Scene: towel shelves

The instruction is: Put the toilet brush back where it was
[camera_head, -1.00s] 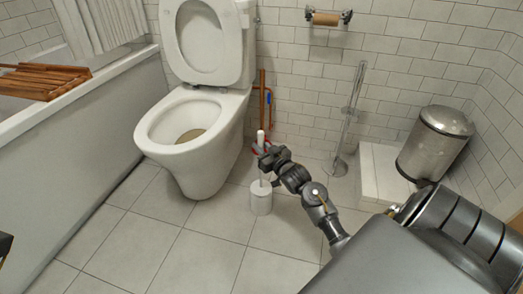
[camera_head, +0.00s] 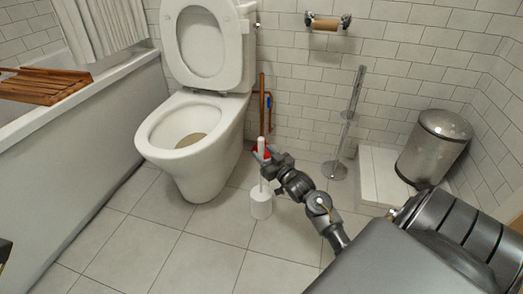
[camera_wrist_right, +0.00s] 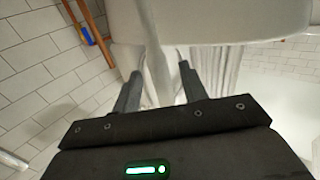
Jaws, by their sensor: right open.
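The toilet brush has a white upright handle (camera_head: 261,147) and stands in a white round holder (camera_head: 261,204) on the tiled floor, right of the toilet. My right gripper (camera_head: 264,162) is at the handle, above the holder, with its fingers apart. In the right wrist view, the open fingers (camera_wrist_right: 160,85) point away from me, with a pale upright shape that looks like the handle (camera_wrist_right: 156,72) between them. I cannot tell whether either finger touches it. The brush head is hidden inside the holder. My left gripper does not show clearly.
The toilet (camera_head: 195,135) stands close on the left. Wooden and blue-marked sticks (camera_head: 263,105) lean behind the brush. A metal stand (camera_head: 347,135), a white step (camera_head: 383,180) and a steel bin (camera_head: 435,145) are at the right. The floor in front is clear.

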